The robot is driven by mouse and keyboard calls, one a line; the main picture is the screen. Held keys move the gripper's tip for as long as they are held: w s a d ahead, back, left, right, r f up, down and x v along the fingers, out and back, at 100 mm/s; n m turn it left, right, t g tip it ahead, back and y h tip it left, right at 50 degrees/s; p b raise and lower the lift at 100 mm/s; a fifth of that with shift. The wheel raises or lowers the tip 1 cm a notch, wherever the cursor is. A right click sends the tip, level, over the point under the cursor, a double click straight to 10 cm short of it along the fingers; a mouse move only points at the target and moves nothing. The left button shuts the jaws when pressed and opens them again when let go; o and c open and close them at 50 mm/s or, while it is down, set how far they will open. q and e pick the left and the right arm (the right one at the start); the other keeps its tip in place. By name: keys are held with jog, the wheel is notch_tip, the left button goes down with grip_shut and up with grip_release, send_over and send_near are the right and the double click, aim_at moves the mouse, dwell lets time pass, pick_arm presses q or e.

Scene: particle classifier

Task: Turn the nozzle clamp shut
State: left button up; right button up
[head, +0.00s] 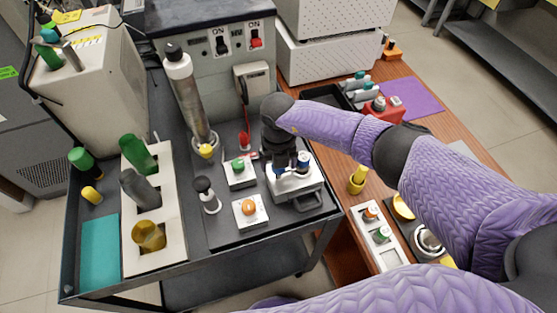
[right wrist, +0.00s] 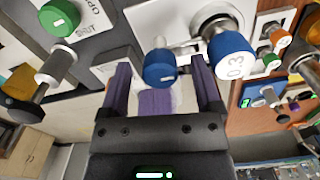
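A white block (head: 293,190) on the cart's dark top carries two blue knobs. The smaller blue knob (right wrist: 158,68), apparently the nozzle clamp's, lies between the fingers of my right gripper (right wrist: 161,65) in the right wrist view. The fingers are spread, with a gap on either side of the knob. The larger blue knob (right wrist: 231,55), marked 03, is just right of the fingers; it also shows in the head view (head: 303,158). In the head view my right gripper (head: 280,150) is over the block and partly hides the smaller knob. My left gripper is not visible.
A green knob (head: 238,164) on a white plate, an orange knob (head: 248,208) and a black-topped post (head: 206,193) stand close left of the block. A tall steel cylinder (head: 190,95) rises behind. A rack (head: 160,205) holds several bottles. The wooden table (head: 335,185) adjoins on the right.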

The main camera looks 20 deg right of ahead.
notch_tip(320, 180, up, 10)
jog(key=shift+f+p, duration=0.25)
jog(key=shift+p, duration=0.85)
jog(key=shift+r, duration=0.2)
